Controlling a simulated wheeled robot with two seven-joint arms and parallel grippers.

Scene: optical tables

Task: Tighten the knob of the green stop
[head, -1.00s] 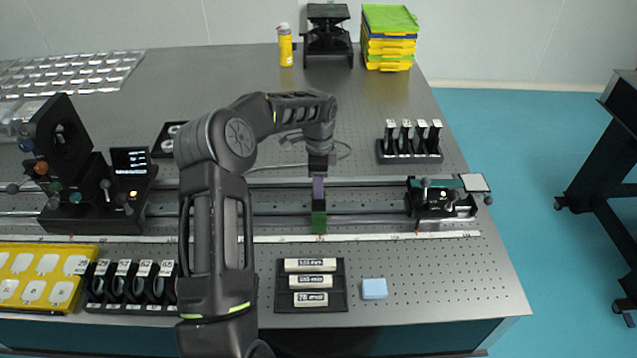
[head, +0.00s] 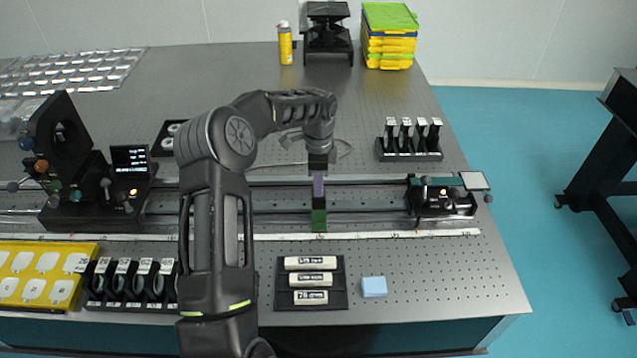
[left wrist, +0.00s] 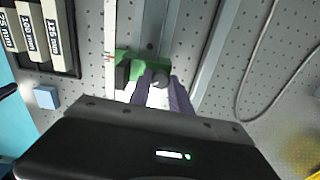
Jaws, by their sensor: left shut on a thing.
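The green stop (head: 319,221) sits on the rail (head: 270,221) that runs across the optical table, right of the middle of that rail. In the left wrist view the green stop (left wrist: 130,63) shows with a small dark grey knob (left wrist: 159,79) on its side. My left gripper (head: 318,196) reaches down at the stop from behind, with purple fingers. In the left wrist view its fingertips (left wrist: 159,88) are shut around the knob, which they partly hide. My right gripper is not in view.
A dark carrier (head: 440,203) stands at the rail's right end and a larger mount with a small display (head: 130,160) at the left. In front lie a black holder with labelled bars (head: 340,290) and a light blue block (head: 374,288). A rack of optics (head: 410,155) stands behind right.

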